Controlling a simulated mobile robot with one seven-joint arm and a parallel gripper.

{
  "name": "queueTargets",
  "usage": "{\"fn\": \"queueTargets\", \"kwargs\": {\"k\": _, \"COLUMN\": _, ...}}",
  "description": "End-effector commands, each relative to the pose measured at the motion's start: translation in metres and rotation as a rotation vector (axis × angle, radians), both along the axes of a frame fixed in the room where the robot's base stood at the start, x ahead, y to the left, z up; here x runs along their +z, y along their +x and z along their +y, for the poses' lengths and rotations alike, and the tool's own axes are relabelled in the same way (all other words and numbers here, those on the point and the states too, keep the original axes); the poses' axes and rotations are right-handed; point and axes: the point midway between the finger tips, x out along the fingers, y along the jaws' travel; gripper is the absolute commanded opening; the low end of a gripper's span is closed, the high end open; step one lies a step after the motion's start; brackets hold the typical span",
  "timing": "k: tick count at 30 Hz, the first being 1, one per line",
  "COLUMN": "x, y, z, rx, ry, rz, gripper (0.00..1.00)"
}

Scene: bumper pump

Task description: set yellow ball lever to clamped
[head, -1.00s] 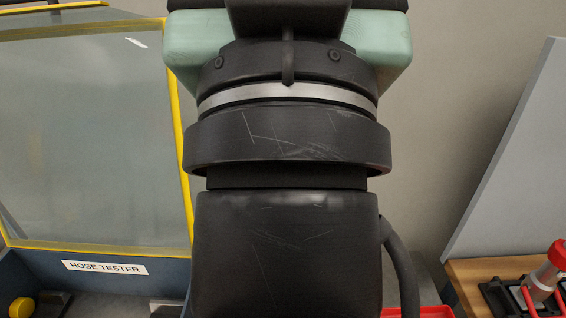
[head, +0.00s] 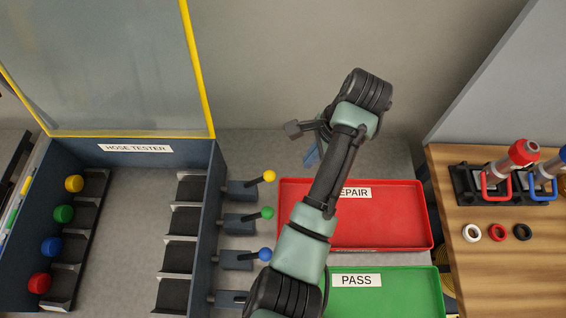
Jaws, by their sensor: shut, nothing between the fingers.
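The yellow ball lever (head: 269,176) sticks out from a grey block on the right outer side of the hose tester (head: 217,180), as the rearmost in a row. Its stem points right and slightly up in the picture.
Green (head: 267,213) and blue (head: 265,254) ball levers sit in front of the yellow one. My arm covers parts of the red repair tray (head: 400,215) and green pass tray (head: 410,290). A yellow-edged clear cover (head: 110,70) stands raised. A wooden bench (head: 490,275) is right.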

Motion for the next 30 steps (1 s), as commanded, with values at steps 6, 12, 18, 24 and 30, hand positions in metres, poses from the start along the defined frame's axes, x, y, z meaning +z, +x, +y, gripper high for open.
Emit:
{"fn": "queueTargets", "kwargs": {"k": 6, "x": -0.001, "y": 0.000, "z": 0.000, "rx": -0.001, "ry": 0.001, "rz": 0.001, "gripper": 0.00}}
{"fn": "queueTargets", "kwargs": {"k": 12, "x": -0.007, "y": 0.000, "z": 0.002, "rx": 0.000, "ry": 0.000, "rz": 0.001, "gripper": 0.00}}
{"fn": "queueTargets", "kwargs": {"k": 18, "x": -0.037, "y": 0.001, "z": 0.010, "rx": 0.001, "ry": 0.001, "rz": 0.004, "gripper": 0.00}}
{"fn": "queueTargets", "kwargs": {"k": 24, "x": -0.079, "y": 0.005, "z": 0.021, "rx": 0.002, "ry": 0.001, "rz": 0.003, "gripper": 0.00}}
{"fn": "queueTargets", "kwargs": {"k": 30, "x": -0.084, "y": 0.003, "z": 0.039, "rx": 0.004, "ry": -0.002, "rz": -0.003, "gripper": 0.00}}
